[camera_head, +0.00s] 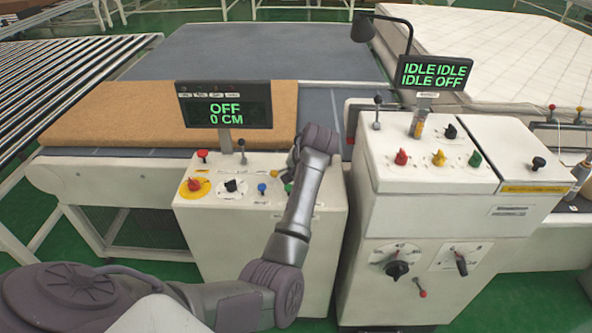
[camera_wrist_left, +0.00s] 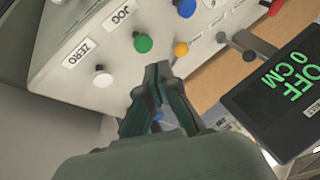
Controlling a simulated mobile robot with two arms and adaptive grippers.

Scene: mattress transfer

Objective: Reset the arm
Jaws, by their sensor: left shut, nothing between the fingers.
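My left arm (camera_head: 300,210) comes in from the lower left and reaches up over the right part of the left control panel (camera_head: 258,170). My left gripper (camera_wrist_left: 160,100) shows in the left wrist view, its dark fingers shut and empty over the panel. A green button (camera_wrist_left: 143,43) and a white button (camera_wrist_left: 103,77) lie beyond and left of the fingertips. A yellow knob (camera_wrist_left: 181,49) lies to their right. In the head view the fingers are hidden by my arm. My right gripper is in neither view.
The left display (camera_head: 226,105) reads OFF, 0 CM. The right console (camera_head: 430,185) stands close to my arm, with a display (camera_head: 434,73) reading IDLE and OFF. A white mattress (camera_head: 490,50) is at the back right.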

